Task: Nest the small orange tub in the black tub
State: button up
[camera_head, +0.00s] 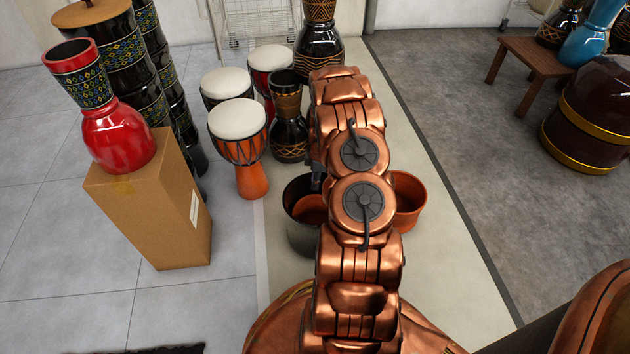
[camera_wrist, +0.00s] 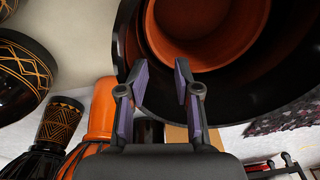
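The black tub (camera_head: 302,237) stands on the pale mat, left of my arm in the head view and partly hidden by it. It also fills much of the upper right of the wrist view (camera_wrist: 270,100). An orange tub (camera_head: 311,207) sits inside it; the wrist view shows its round opening (camera_wrist: 200,30) within the black wall. My gripper (camera_wrist: 162,72) is open, its two purple-padded fingers apart with dark space between them, close to the orange tub's rim. I cannot tell whether they touch it.
Another orange tub (camera_head: 408,203) stands right of my arm. Goblet drums, one orange with a white head (camera_head: 238,120), stand behind and left. A cardboard box (camera_head: 160,200) holds a red drum (camera_head: 115,135). The mat's front right is clear.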

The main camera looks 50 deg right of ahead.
notch_tip(320, 180, up, 12)
jog(key=d, duration=0.1)
jog(key=shift+s+d+f, duration=0.15)
jog(key=shift+s+d, duration=0.05)
jog(key=shift+s, duration=0.1)
dwell(0.8)
jog(key=s+a+r+m+p, duration=0.2)
jog(key=a+r+p, duration=0.6)
jog(key=r, duration=0.6)
jog(key=s+a+r+m+g+p, duration=0.1)
jog(key=s+a+r+p, duration=0.1)
jog(key=a+r+p, duration=0.65)
jog(key=s+a+r+m+p, duration=0.3)
jog(key=a+r, duration=0.6)
jog(key=r, duration=0.9)
jog(key=s+a+r+m+p, duration=0.1)
jog(key=s+a+r+p, duration=0.3)
jog(key=s+r+p, duration=0.2)
jog(key=s+a+r+m+g+p, duration=0.1)
jog(key=s+a+r+p, duration=0.4)
jog(key=s+r, duration=0.4)
jog(key=s+a+r+m+h+p, duration=0.1)
jog(key=s+a+r+p, duration=0.4)
jog(key=s+r+p, duration=0.2)
notch_tip(320, 180, up, 2)
jog(key=shift+s+p, duration=0.15)
jog(key=shift+p, duration=0.35)
